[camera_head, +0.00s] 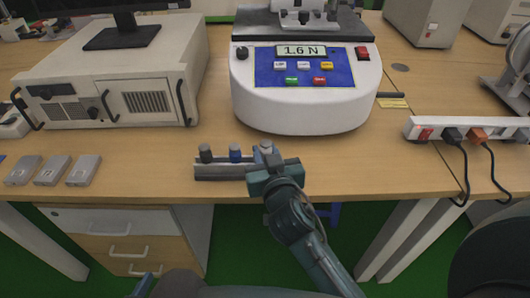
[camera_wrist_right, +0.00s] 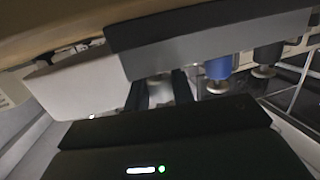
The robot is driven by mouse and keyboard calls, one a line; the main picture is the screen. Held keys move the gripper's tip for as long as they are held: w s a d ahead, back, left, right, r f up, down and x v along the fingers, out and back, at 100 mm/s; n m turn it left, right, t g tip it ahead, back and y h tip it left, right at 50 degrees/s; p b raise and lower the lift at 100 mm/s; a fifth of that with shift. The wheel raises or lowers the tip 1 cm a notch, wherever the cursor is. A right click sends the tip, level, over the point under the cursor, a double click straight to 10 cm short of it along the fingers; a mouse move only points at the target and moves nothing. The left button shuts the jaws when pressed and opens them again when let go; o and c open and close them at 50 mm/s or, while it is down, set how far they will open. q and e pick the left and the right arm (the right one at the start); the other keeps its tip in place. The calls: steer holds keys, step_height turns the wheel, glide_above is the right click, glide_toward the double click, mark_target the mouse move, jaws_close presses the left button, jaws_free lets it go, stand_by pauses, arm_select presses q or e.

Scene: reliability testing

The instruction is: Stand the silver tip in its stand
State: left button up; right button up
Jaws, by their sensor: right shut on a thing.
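The stand (camera_head: 222,172) is a low grey bar near the table's front edge. A dark tip (camera_head: 205,152) and a blue tip (camera_head: 235,153) stand upright in it. My right gripper (camera_head: 268,160) is at the stand's right end, shut on the silver tip (camera_head: 266,147), whose top shows above the fingers. In the right wrist view, which looks upside down, the silver tip (camera_wrist_right: 160,88) is between the fingers, beside the stand (camera_wrist_right: 212,38). Its lower end is hidden, so I cannot tell whether it is seated. Only a blue sliver of my left gripper (camera_head: 143,286) shows at the bottom edge.
A white force tester (camera_head: 305,100) reading 1.6 N stands behind the stand. A beige instrument case (camera_head: 110,75) is at the left, with several small grey blocks (camera_head: 52,171) in front. A power strip (camera_head: 465,130) lies at the right. The table right of my gripper is clear.

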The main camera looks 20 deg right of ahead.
steer(key=shift+a+f, duration=0.15)
steer(key=shift+f, duration=0.25)
arm_select(q)
steer(key=shift+s+f, duration=0.1)
steer(key=shift+f, duration=0.3)
arm_select(e)
steer(key=shift+a, duration=0.1)
